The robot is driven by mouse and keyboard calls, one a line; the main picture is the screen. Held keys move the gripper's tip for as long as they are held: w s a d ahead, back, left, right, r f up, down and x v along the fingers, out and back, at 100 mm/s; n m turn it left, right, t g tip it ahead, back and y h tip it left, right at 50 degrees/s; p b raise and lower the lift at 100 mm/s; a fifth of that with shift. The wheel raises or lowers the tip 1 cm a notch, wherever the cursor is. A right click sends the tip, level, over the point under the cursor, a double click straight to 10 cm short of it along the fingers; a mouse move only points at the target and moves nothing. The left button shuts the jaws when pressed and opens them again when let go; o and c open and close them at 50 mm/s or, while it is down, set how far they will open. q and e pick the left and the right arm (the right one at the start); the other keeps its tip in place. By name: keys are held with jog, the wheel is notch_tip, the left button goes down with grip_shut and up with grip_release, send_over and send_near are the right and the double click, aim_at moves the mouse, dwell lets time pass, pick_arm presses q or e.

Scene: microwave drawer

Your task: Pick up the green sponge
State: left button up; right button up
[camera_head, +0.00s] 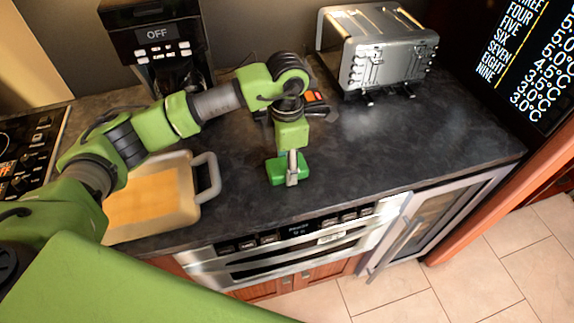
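The green sponge (275,171) lies on the dark countertop, near its front edge in the middle of the head view. My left gripper (292,177) points down at the sponge, with a silver finger in front of the sponge's near side. The far finger is hidden, so I cannot tell whether the gripper is closed on the sponge. The sponge appears to be at counter level. My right gripper is not in view.
A beige tray (190,212) with a handle sits left of the sponge, under my arm. A coffee machine (157,40) and a silver toaster (375,50) stand at the back. A dark item with orange parts (315,97) lies behind my wrist. The counter right of the sponge is clear.

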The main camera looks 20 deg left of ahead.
pick_arm(q)
jog(key=shift+w+r+b, duration=0.1)
jog(key=shift+r+b, duration=0.4)
jog(key=shift+r, duration=0.1)
jog(key=shift+r+b, duration=0.6)
jog(key=shift+r, duration=0.2)
jog(key=s+d+r+b, duration=0.3)
jog(key=s+d+r, duration=0.6)
jog(key=d+r, duration=0.1)
jog(key=shift+s+d, duration=0.15)
jog(key=shift+d, duration=0.2)
jog(key=shift+c, duration=0.6)
